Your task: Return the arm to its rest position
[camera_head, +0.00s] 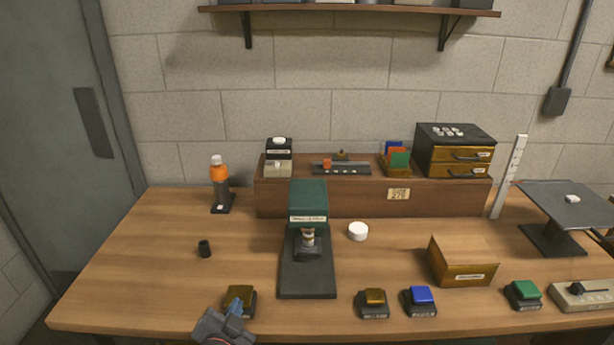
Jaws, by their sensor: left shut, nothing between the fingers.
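My left gripper (234,308) shows at the bottom edge, left of centre. It is shut and empty, its tip in front of or over a dark block with a yellow-brown top (240,295); I cannot tell whether they touch. Most of the left arm is out of view. My right gripper is not in view. A green-headed stand (308,200) with a dark base plate stands near the middle of the table, with a small metallic part (308,238) under its head. A white round cap (358,231) lies right of the stand, and a small black cylinder (204,249) lies to its left.
Along the front are yellow (374,297), blue (420,295) and green (525,290) topped blocks. An open wooden box (463,264) is right of centre. The table's left part (135,270) is clear.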

